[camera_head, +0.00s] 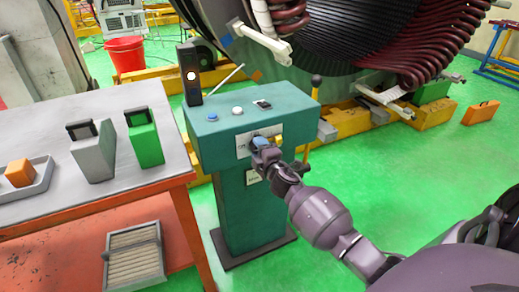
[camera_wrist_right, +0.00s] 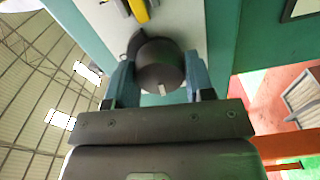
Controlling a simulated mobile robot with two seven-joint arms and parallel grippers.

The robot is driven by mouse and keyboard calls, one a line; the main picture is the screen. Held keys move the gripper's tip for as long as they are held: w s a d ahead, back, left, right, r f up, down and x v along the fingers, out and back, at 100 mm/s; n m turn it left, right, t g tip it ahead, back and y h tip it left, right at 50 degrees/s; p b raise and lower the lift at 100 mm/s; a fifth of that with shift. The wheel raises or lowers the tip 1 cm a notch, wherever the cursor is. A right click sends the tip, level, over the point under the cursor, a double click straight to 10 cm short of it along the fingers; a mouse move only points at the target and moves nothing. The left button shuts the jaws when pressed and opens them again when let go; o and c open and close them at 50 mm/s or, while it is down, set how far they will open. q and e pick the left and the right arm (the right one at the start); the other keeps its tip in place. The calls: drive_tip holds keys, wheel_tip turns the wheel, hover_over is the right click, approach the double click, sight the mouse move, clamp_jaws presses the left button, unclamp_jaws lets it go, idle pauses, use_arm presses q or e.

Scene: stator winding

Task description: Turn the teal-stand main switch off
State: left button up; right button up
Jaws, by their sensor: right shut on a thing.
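The teal stand (camera_head: 246,205) stands in the middle of the head view, with buttons and a lit dark box on its top. My right gripper (camera_head: 262,145) is at the white plate (camera_head: 243,147) on the stand's front face. In the right wrist view, my right gripper (camera_wrist_right: 161,85) is shut on a dark round knob, the main switch (camera_wrist_right: 160,62), one finger on each side. A pale mark shows on the knob's lower face. A yellow part (camera_wrist_right: 139,10) sits on the plate beyond the knob. My left gripper is not in view.
A grey-topped table (camera_head: 70,125) with a grey box (camera_head: 95,155), a green box (camera_head: 145,140) and a tray stands to the left. The large stator (camera_head: 360,50) is behind the stand. Green floor (camera_head: 400,180) is open to the right.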

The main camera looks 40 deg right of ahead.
drive_tip(key=shift+n, duration=0.9)
drive_tip(key=o, duration=0.9)
drive_tip(key=shift+s, duration=0.1)
drive_tip(key=shift+p+v, duration=0.75)
drive_tip(key=shift+v, duration=4.6)
